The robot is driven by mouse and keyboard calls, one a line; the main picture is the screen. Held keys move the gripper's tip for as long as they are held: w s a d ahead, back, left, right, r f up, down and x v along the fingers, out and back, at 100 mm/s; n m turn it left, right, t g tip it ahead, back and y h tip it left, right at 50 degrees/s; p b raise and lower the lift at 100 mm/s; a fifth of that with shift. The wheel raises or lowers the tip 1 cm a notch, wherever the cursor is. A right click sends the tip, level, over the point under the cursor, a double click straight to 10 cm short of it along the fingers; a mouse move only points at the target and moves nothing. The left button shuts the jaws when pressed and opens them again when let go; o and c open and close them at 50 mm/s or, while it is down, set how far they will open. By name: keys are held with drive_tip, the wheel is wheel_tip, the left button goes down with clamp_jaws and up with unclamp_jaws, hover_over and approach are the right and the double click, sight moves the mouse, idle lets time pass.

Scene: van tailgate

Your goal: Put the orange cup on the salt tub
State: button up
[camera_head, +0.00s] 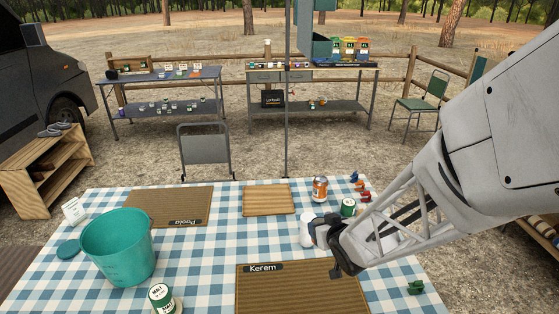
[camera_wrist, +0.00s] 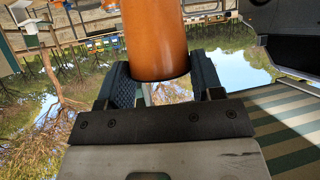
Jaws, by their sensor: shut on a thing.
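In the wrist view the orange cup (camera_wrist: 155,35) is a plain orange cylinder between the two dark fingers of my gripper (camera_wrist: 160,85). My gripper is shut on it. The cup runs out of the top of that view. In the head view my gripper (camera_head: 328,248) is over the right part of the checked table, just beyond the Kerem mat. I cannot make out the held cup there. A green-lidded tub (camera_head: 161,299) stands at the front edge; its label seems to read MALT. Another green-lidded tub (camera_head: 348,207) stands behind my gripper. I cannot tell which tub is salt.
A white object (camera_head: 306,231) stands close to the fingers. An orange labelled can (camera_head: 320,188) stands behind, near small red and blue items (camera_head: 362,190). A teal bucket (camera_head: 118,255) and a white tub (camera_head: 73,210) are left. The Kerem mat (camera_head: 300,290) looks bare.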

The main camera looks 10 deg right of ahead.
drive_tip(key=w+f, duration=0.1)
drive_tip(key=w, duration=1.4)
drive_tip(key=shift+w+f, duration=0.25)
drive_tip(key=shift+w, duration=0.05)
drive_tip(key=shift+f, duration=1.75)
drive_tip(key=shift+f, duration=0.2)
drive_tip(key=o, duration=0.9)
drive_tip(key=shift+o, duration=0.2)
drive_tip(key=shift+r, duration=0.2)
drive_tip(key=shift+s, duration=0.1)
drive_tip(key=v, duration=1.1)
drive_tip(key=shift+s+r, duration=0.25)
drive_tip(key=shift+s, duration=0.05)
